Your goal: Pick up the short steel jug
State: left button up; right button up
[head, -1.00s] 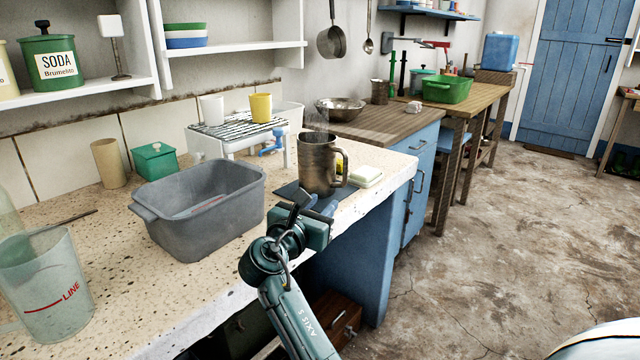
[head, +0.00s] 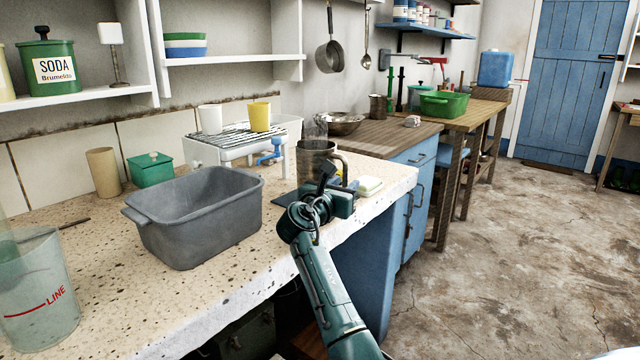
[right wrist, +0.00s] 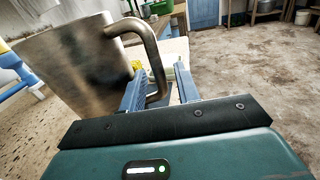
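A worn steel jug (head: 314,160) with a side handle stands upright on the stone counter near its right end. It fills the left of the right wrist view (right wrist: 70,70). My right gripper (head: 332,190) is in front of the jug and hides its lower part in the head view. In the right wrist view my right gripper's two blue fingers (right wrist: 162,88) are apart, with the jug's handle (right wrist: 153,55) between or just beyond them. Contact cannot be told. My left gripper is not in view.
A grey basin (head: 200,215) stands left of the jug. A white dish with a pale block (head: 368,185) lies close to its right. A rack (head: 235,143) with two cups stands behind. Another steel vessel (head: 377,106) is on the far wooden counter.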

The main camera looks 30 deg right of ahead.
jog(key=shift+w+d, duration=0.3)
jog(key=shift+d, duration=0.1)
grip_shut()
dwell(0.9)
jog(key=shift+r, duration=0.25)
